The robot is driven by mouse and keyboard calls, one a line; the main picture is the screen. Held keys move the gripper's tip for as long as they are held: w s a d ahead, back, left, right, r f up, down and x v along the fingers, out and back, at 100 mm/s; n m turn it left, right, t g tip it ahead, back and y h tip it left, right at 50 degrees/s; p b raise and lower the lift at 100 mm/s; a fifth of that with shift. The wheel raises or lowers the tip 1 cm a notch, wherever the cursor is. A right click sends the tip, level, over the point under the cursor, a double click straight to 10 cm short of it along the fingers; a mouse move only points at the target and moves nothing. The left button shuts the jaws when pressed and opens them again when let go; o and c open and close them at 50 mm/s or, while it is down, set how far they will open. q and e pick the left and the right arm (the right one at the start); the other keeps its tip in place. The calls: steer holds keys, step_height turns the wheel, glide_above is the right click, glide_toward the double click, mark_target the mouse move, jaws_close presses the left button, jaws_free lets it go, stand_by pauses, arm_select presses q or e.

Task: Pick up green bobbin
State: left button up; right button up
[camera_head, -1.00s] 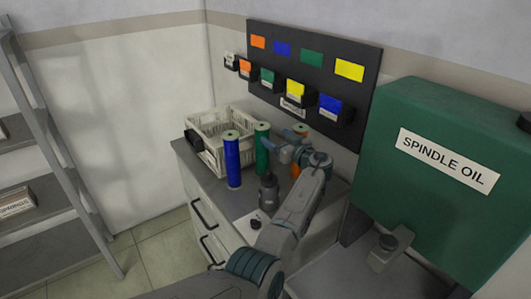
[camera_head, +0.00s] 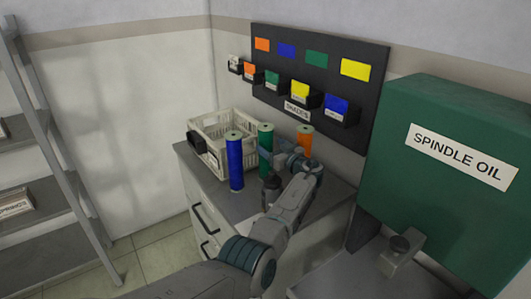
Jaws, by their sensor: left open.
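The green bobbin (camera_head: 265,136) stands upright on the grey cabinet top, between the blue bobbin (camera_head: 235,163) and the orange bobbin (camera_head: 305,138). My right gripper is not in view.
A cream crate (camera_head: 213,127) stands behind the blue bobbin. A dark bottle-like object (camera_head: 271,188) stands just below my gripper. A dark wall board (camera_head: 372,82) with coloured bins hangs behind. A large green spindle oil tank (camera_head: 440,190) stands at right.

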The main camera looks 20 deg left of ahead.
arm_select(q)
steer(key=shift+w+a, duration=0.2)
steer(key=shift+a, duration=0.1)
steer(key=shift+w+a+r+p, duration=0.2)
steer(key=shift+w+a+p, duration=0.1)
steer(key=shift+a+p, duration=0.15)
steer(key=shift+w+a+f, duration=0.2)
steer(key=shift+w+a, duration=0.15)
steer(key=shift+a, duration=0.2)
steer(key=shift+w+a+f, duration=0.2)
steer(key=shift+w+a, duration=0.1)
steer(key=shift+a, duration=0.2)
steer(key=shift+b+x, duration=0.7)
steer(key=shift+x, duration=0.1)
steer(key=shift+r, duration=0.15)
steer(key=c, duration=1.2)
steer(key=shift+r, duration=0.1)
